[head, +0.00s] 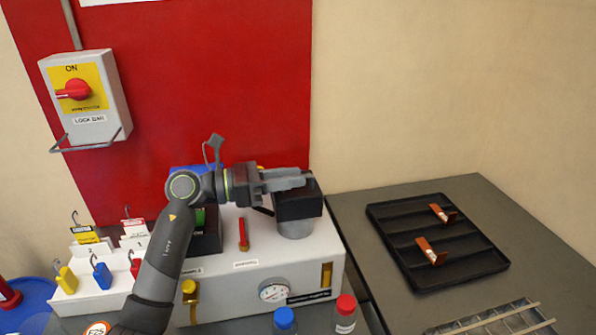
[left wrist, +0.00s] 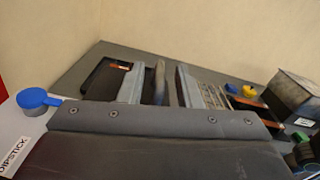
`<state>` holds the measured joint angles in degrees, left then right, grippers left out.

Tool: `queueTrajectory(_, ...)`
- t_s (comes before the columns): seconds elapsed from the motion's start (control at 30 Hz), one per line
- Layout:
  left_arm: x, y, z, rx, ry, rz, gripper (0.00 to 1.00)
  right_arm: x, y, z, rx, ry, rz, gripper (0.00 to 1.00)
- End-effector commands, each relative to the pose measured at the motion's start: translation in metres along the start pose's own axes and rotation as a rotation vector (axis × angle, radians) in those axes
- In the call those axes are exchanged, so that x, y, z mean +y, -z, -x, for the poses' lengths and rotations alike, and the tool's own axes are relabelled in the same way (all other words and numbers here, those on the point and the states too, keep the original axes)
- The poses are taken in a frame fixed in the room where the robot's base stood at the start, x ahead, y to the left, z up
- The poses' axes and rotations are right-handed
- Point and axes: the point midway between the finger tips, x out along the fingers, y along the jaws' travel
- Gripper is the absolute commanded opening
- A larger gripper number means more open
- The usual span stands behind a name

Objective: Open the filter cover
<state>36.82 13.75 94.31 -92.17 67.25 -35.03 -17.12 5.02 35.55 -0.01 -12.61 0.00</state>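I cannot tell for sure which part is the filter cover. A black block (head: 297,205) sits on a grey round base at the right end of the white machine box (head: 250,275). My left gripper (head: 290,179) reaches in from the left and points right, over or beside this block. In the left wrist view its fingers (left wrist: 160,85) stand apart with a gap showing. A dark upright piece shows between them; I cannot tell what it is. A blue cap (left wrist: 35,98) on a grey cylinder is at the left there. My right gripper is not in view.
A black tray (head: 385,237) with copper pieces lies on the grey table at right, near a metal rack (head: 490,322). Blue (head: 284,319) and red-capped (head: 345,306) bottles stand in front. A red dipstick (head: 243,234) stands near the arm. Padlocks hang at left.

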Motion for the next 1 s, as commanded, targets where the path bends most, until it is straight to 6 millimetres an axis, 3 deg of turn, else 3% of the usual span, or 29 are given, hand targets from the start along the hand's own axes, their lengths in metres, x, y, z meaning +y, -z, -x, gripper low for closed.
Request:
queueTrajectory(0.27, 0.0, 0.001, -0.001, 0.0, -0.001, 0.0, 0.31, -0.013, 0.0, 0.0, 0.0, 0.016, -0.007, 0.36)
queueTrajectory(0.53, 0.0, 0.0, -0.001, 0.0, 0.0, 0.0, 0.0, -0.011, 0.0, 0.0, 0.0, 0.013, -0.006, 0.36)
queueTrajectory(1.0, 0.002, -0.003, -0.001, 0.001, -0.001, 0.03, 0.0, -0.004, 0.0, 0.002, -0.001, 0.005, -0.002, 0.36)
